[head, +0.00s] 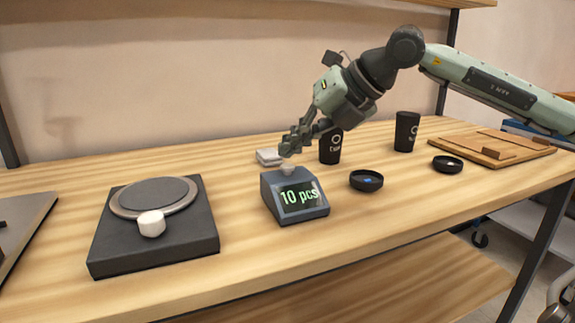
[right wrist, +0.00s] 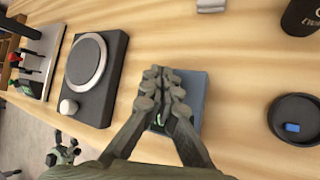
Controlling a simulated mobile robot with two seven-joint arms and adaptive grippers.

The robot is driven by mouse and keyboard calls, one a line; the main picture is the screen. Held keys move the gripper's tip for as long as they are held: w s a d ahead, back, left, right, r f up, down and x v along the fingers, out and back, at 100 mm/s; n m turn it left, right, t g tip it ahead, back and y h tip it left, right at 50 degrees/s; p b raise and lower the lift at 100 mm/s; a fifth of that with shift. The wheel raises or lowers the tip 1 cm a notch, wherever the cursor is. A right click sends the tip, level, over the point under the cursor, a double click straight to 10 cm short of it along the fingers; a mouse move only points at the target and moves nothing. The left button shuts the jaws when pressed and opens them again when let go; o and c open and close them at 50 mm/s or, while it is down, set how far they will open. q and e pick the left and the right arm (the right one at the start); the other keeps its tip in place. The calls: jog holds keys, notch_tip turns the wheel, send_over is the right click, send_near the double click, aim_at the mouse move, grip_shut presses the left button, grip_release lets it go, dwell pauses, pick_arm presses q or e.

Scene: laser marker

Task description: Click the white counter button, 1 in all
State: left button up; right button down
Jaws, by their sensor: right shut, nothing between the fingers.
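The counter (head: 294,196) is a small dark grey box on the table with a sloped screen reading "10 pcs" in green. Its white button (head: 287,168) sits on top. My right gripper (head: 288,151) is shut and empty, its fingertips pointing down just above the button; I cannot tell whether they touch it. In the right wrist view the closed fingertips (right wrist: 164,80) lie over the blue-grey counter (right wrist: 196,88) and hide the button. What looks like my left gripper (right wrist: 62,151) shows small at the lower left of that view, its opening unclear.
A dark device with a round plate (head: 108,238) and a white knob (head: 151,223) stands left of the counter. Black dishes (head: 366,181) (head: 447,163), black cups (head: 331,148) (head: 406,131) and a wooden board (head: 493,149) are to the right. A white stack (head: 268,157) lies behind.

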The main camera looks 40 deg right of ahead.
aim_at(291, 166)
dwell(0.4)
jog(key=shift+f+b, duration=0.45)
jog(key=shift+f+b, duration=0.55)
dwell(0.6)
dwell(0.3)
jog(key=shift+r+p, duration=0.9)
jog(key=shift+r, duration=0.05)
jog(key=shift+r, duration=0.1)
notch_tip(291, 166, up, 5)
jog(key=p, duration=0.4)
jog(key=shift+p, duration=0.3)
